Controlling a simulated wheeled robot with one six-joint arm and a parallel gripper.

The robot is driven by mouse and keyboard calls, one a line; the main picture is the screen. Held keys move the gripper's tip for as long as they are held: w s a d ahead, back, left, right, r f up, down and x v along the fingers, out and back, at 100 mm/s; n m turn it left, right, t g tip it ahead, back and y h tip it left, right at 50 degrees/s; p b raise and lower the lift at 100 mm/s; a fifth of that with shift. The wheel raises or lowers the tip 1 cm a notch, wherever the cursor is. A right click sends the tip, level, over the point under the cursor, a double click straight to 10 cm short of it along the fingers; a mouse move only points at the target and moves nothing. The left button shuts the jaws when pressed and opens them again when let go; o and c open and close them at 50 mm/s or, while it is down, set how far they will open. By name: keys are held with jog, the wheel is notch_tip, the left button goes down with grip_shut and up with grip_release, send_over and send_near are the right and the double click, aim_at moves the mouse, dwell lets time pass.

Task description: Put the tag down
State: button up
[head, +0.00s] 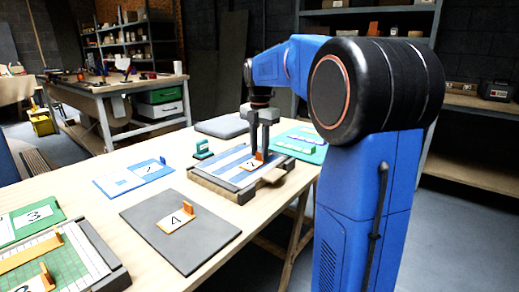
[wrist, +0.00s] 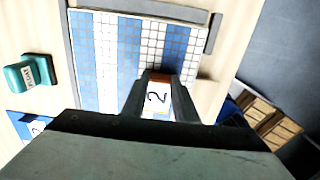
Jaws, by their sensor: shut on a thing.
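My gripper (head: 259,150) is shut on the orange grip of a white tag marked 2 (head: 250,165). In the wrist view the tag (wrist: 157,97) shows between the fingers (wrist: 160,80). The tag is at the near right part of a blue-and-white striped tile panel (head: 226,163), which lies in a frame with grey rails. I cannot tell whether the tag touches the panel. My gripper body hides the lower part of the wrist view.
A grey board (head: 205,240) bears a tag (head: 177,217) with an orange grip. A teal float (head: 203,149) stands left of the striped panel. A blue-and-white panel (head: 115,184) lies further left, a green one (head: 313,152) to the right. A green tiled panel (head: 75,262) is at front left.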

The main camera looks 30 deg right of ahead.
jog(key=shift+f, duration=0.1)
jog(key=o, duration=1)
notch_tip(320, 180, up, 12)
dwell(0.5)
